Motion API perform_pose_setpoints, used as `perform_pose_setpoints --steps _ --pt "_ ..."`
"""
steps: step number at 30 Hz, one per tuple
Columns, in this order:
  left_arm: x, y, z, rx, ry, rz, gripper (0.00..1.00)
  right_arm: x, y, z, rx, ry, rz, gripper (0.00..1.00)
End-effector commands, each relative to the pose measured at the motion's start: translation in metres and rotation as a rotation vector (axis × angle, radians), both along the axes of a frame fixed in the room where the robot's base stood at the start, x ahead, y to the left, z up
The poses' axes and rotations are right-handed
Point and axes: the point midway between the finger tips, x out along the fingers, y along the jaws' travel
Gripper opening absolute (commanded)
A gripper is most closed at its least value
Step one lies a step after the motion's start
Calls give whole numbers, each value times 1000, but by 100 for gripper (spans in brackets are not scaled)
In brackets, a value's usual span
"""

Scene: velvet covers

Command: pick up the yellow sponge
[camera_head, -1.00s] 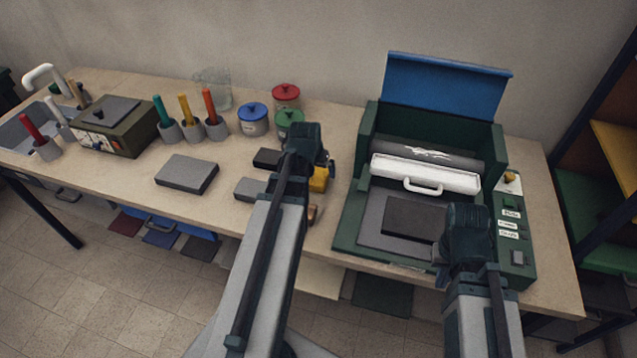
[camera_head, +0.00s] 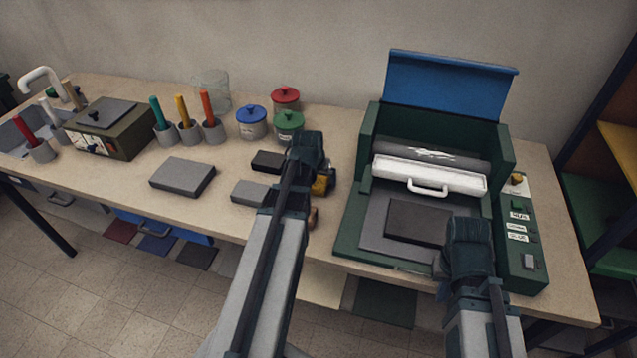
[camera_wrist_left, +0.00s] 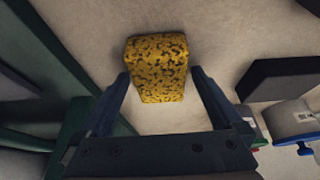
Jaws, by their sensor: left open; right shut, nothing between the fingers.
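The yellow sponge (camera_wrist_left: 158,68), mottled with dark specks, lies on the table in the left wrist view, ahead of my left gripper (camera_wrist_left: 160,85). Its near end lies between the two open fingertips, with a gap to the finger on the right. In the head view the sponge (camera_head: 322,186) is mostly hidden behind my left gripper (camera_head: 312,165). The left gripper is open and holds nothing. My right gripper (camera_head: 468,250) is over the front right of the green machine; its fingers are hidden in the head view.
The green machine (camera_head: 352,232) with its raised blue lid stands right of the sponge. Dark block (camera_head: 267,161) and grey block (camera_head: 249,193) lie just left of it. Lidded jars, including a green-lidded one (camera_head: 289,124), stand behind. Bare table (camera_head: 225,212) shows at the front.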

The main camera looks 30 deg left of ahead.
Motion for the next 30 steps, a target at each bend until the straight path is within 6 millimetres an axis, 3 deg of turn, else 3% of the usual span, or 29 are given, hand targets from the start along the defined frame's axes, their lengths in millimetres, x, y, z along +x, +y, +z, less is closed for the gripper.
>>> perform_pose_setpoints --steps 8,21,30 --pt "0 0 -4 0 0 0 100 0 0 -4 0 0 0 0" --pt "0 0 -3 0 0 0 23 0 0 -3 0 0 0 0" --pt "0 0 -2 0 0 0 21 0 0 -2 0 0 0 0"
